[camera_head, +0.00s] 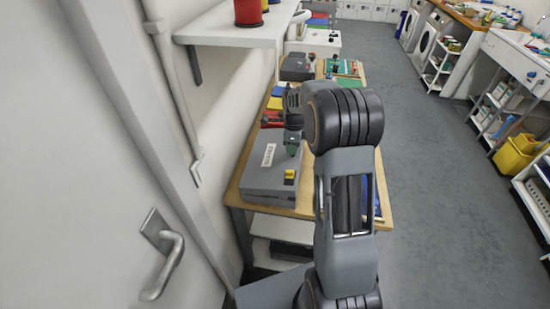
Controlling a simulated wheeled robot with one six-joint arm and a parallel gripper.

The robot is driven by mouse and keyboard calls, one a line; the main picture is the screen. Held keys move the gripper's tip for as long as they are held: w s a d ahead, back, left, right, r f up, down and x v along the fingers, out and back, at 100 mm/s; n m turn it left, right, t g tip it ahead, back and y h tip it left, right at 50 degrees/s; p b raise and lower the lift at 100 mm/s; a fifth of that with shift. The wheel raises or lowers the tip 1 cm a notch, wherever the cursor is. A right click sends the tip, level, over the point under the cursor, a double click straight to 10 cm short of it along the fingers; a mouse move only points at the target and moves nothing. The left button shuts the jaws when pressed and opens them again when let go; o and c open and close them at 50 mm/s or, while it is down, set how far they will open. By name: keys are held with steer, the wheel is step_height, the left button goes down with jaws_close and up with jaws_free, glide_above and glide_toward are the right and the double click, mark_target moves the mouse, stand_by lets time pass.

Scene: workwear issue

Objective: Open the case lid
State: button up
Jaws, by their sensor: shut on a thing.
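The case (268,183) is a grey box on the wooden table, left of my arm. Its flat lid (257,172) lies closed and bears a white label. A yellow block-like part (290,174) shows at the case's right front; I cannot tell whether it is a latch. My gripper (292,148) points down over the far right part of the lid. It is shut on a small dark green thing (292,139). The fingertips are small and partly hidden, so I cannot tell whether this thing touches the lid.
The wooden table (233,191) also bears another dark grey case (297,66) and a tray of small tools (343,68) farther back. A white wall shelf (235,36) overhangs at the left. A door with a handle (170,262) is near left. The grey floor (440,200) at right is clear.

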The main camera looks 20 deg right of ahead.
mark_target(283, 155)
steer(key=shift+r, duration=0.15)
steer(key=shift+w+a+r+p, duration=0.2)
steer(key=shift+a+r+p, duration=0.05)
steer(key=shift+r+p, duration=0.2)
steer(key=shift+w+a+r+p, duration=0.15)
steer(key=shift+a+r+p, duration=0.1)
steer(key=shift+r+p, duration=0.15)
steer(key=shift+w+a+r, duration=0.15)
steer(key=shift+a+r, duration=0.15)
steer(key=shift+r, duration=0.05)
steer(key=shift+c, duration=0.5)
steer(key=shift+w+a+r+p, duration=0.15)
steer(key=shift+a+r+p, duration=0.1)
steer(key=shift+r+p, duration=0.4)
steer(key=shift+w+a+r+p, duration=0.1)
steer(key=shift+a+r+p, duration=0.15)
steer(key=shift+r+p, duration=0.4)
steer(key=shift+r, duration=0.2)
steer(key=shift+w+a+r+p, duration=0.2)
steer(key=shift+a+r+p, duration=0.1)
steer(key=shift+r+p, duration=0.3)
steer(key=shift+w+a+r+p, duration=0.15)
steer(key=shift+a+r+p, duration=0.15)
steer(key=shift+r, duration=0.4)
